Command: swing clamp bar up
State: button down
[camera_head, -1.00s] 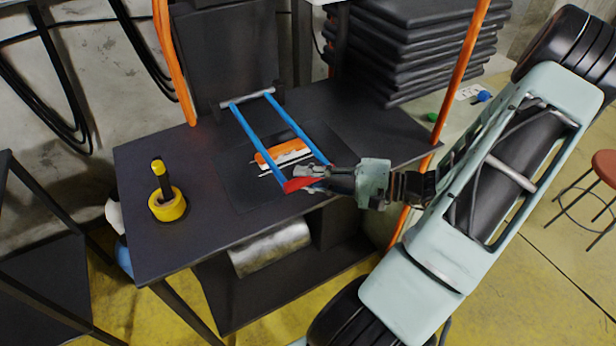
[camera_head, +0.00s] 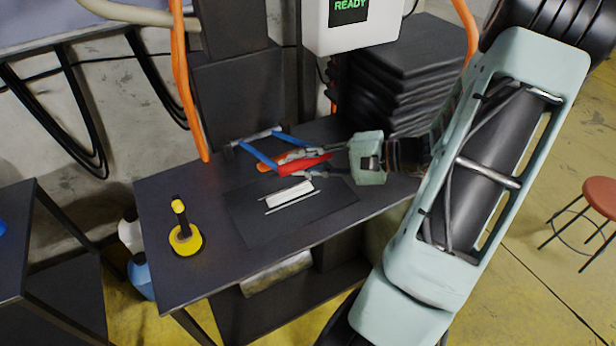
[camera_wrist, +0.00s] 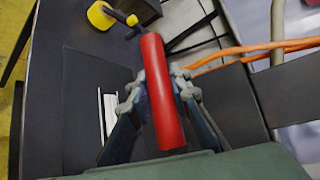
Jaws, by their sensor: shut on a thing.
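The clamp bar has two blue arms (camera_head: 258,156) hinged at a silver rod (camera_head: 262,134) at the back of the dark table. Its red handle (camera_head: 310,162) joins their front ends. The bar stands raised at an angle above the table. My gripper (camera_head: 302,165) is shut on the red handle, reaching in from the right. In the wrist view the red handle (camera_wrist: 163,110) passes between my gripper's fingers (camera_wrist: 158,88). An orange strip (camera_head: 264,167) shows beside the bar, partly hidden by the handle and fingers. A white strip (camera_head: 290,194) lies on the black mat (camera_head: 325,203).
A stack of black slabs (camera_head: 400,65) is behind on the right. A white box with a READY display (camera_head: 385,28) hangs above, and an orange hose (camera_head: 186,90) runs at the left.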

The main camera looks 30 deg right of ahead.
jog(key=w+r+p, duration=0.2)
jog(key=w+r, duration=0.3)
jog(key=r, duration=0.2)
jog(key=shift+r, duration=0.35)
jog(key=shift+a+r, duration=0.1)
jog(key=c, duration=1.8)
grip_release()
jog(key=shift+o, duration=0.2)
jog(key=v, duration=1.2)
